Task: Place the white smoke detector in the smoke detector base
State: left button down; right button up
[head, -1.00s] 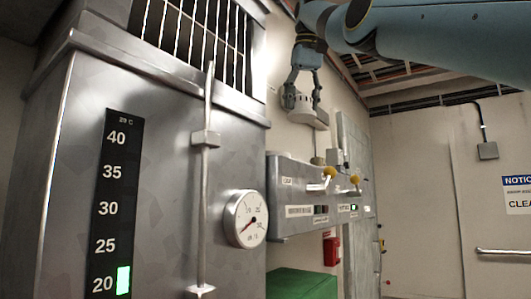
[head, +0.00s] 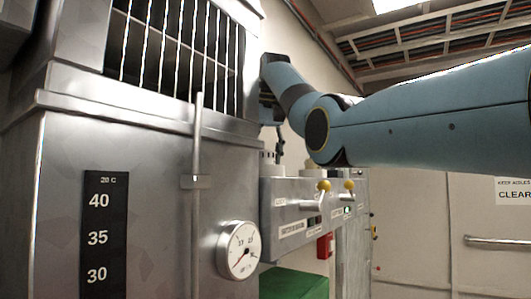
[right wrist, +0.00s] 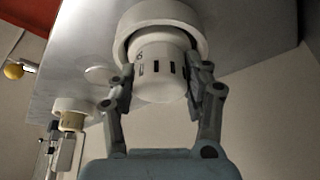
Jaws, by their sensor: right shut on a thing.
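The white smoke detector (right wrist: 161,72), a slotted cylinder, is between the fingers of my right gripper (right wrist: 160,85) in the right wrist view. The gripper is shut on its sides. The detector's far end overlaps a wider white round base (right wrist: 160,14) on a grey metal surface, with the rim around that end. I cannot tell whether it is fully seated. In the head view my right gripper (head: 280,147) is partly hidden behind my arm and the metal cabinet, just above the grey switch box (head: 290,213). My left gripper is not in view.
Another white round fitting (right wrist: 73,105) with a tan part is at the left of the right wrist view. Yellow-knobbed levers (head: 323,186) stick out of the switch box front. The large metal cabinet (head: 150,160) with a gauge (head: 239,250) stands close on the left.

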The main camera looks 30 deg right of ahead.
jog(key=o, duration=0.9)
jog(key=shift+a+f, duration=0.1)
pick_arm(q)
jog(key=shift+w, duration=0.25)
pick_arm(e)
jog(key=o, duration=0.4)
jog(key=shift+r, duration=0.45)
jog(key=b+v, duration=0.3)
jog(key=v, duration=0.1)
jog(key=shift+s+f, duration=0.1)
jog(key=shift+s, duration=0.05)
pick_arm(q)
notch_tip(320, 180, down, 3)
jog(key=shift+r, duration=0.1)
pick_arm(e)
jog(key=v, duration=0.7)
jog(key=shift+s+r, duration=0.1)
jog(key=shift+r, duration=0.2)
